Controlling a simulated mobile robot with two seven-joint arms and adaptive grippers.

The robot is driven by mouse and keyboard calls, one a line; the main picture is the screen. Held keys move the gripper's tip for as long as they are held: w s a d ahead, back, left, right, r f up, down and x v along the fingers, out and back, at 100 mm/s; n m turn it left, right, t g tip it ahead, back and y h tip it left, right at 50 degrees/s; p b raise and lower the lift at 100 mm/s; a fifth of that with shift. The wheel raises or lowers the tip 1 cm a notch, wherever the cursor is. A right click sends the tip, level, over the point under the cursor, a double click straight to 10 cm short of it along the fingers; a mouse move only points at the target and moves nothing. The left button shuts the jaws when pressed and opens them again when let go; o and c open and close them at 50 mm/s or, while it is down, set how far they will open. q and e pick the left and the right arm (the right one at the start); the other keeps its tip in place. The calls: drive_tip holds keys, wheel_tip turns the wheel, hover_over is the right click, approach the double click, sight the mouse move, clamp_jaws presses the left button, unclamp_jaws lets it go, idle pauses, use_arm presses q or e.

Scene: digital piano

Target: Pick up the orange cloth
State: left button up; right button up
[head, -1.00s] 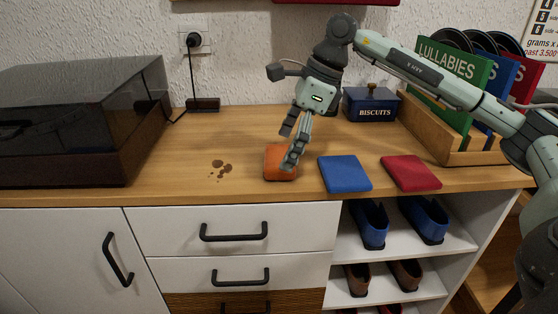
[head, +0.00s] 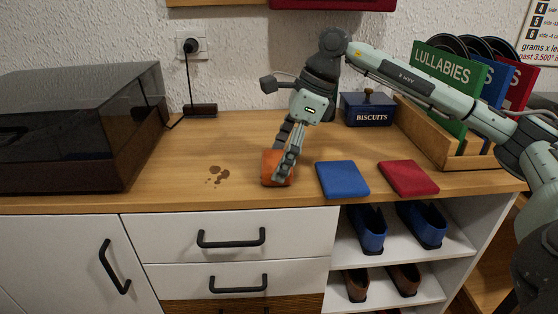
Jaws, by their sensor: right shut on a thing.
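The orange cloth (head: 269,170) is a small folded square near the front edge of the wooden counter. My right gripper (head: 280,176) reaches down over it from above, with its fingers at the cloth's right part, hiding some of it. The gripper is shut on the cloth. The cloth appears at counter level; I cannot tell whether it is lifted at all. My left gripper is not in view.
A blue cloth (head: 342,179) and a red cloth (head: 408,178) lie to the right. Brown spots (head: 217,175) mark the counter on the left. A dark-lidded turntable (head: 75,125), a biscuit tin (head: 368,109) and a record rack (head: 452,150) stand around.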

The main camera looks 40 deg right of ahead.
sight(265, 162)
drive_tip(key=r, duration=0.2)
drive_tip(key=a+r, duration=0.1)
drive_tip(key=r, duration=0.1)
drive_tip(key=shift+r, duration=0.3)
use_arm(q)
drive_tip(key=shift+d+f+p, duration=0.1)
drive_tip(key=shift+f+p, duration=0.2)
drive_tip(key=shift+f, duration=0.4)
use_arm(e)
drive_tip(key=s+a+r, duration=0.2)
drive_tip(key=a+r, duration=0.4)
drive_tip(key=a, duration=0.4)
drive_tip(key=shift+a+r, duration=0.15)
drive_tip(key=shift+a, duration=0.1)
drive_tip(key=o, duration=0.4)
drive_tip(key=c, duration=0.4)
